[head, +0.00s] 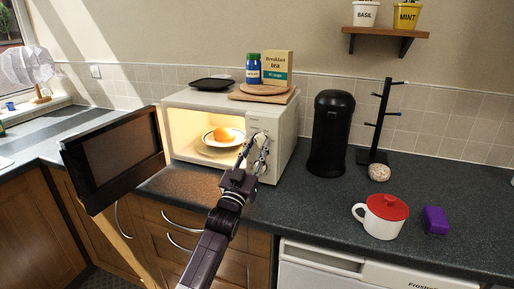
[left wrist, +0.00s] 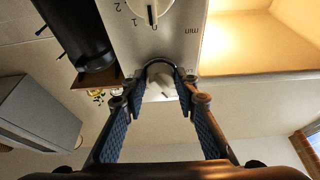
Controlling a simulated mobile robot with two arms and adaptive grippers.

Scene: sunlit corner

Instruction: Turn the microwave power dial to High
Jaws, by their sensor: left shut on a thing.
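The microwave (head: 218,98) stands on the counter with its door (head: 112,158) swung open to the left. My left gripper (head: 259,148) is at the upper part of its control panel and partly covers it. In the left wrist view my left gripper (left wrist: 160,80) is shut on a pale dial (left wrist: 159,91), which the fingertips partly hide. I cannot read its setting. A second dial (left wrist: 152,10) with numbers and "min" beside it shows at the top edge of that view, apart from the fingers. My right gripper is not in view.
A plate (head: 207,138) with an orange round item (head: 224,135) sits in the lit microwave. A tray, jar, tea box and wooden boards rest on top. A black canister (head: 330,135) stands close on the right. A red-lidded mug (head: 382,216) and purple block (head: 435,220) are farther right.

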